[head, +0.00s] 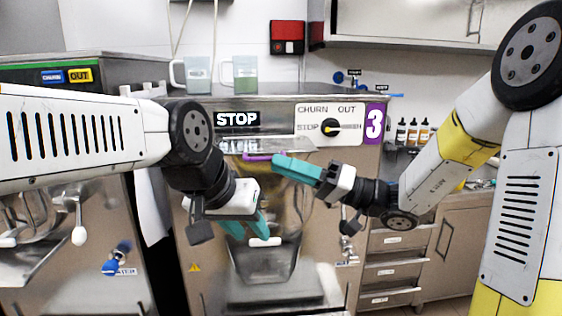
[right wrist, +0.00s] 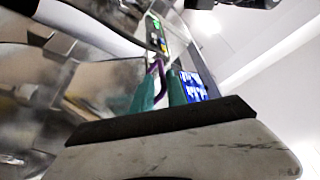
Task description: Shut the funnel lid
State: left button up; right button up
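The steel front of batch freezer 3 (head: 205,260) stands ahead, with a flat metal piece (head: 280,144) under its STOP display that looks like the funnel lid. A purple handle bar (head: 258,157) sticks out at its front edge. My right gripper (head: 277,161) is at the bar, which also shows between its teal fingers in the right wrist view (right wrist: 160,80); the fingers look closed on it. Whether the lid is fully down cannot be told. My left gripper (head: 250,236) is lower, with its teal fingers apart and empty, before the freezer's front.
A white-tipped part (head: 265,242) is close to my left fingertips, above a dark clear container (head: 267,264). A dial panel (head: 331,124) is to the right of the STOP display. Another freezer stands at left.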

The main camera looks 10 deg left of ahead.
jog(key=v, duration=0.4)
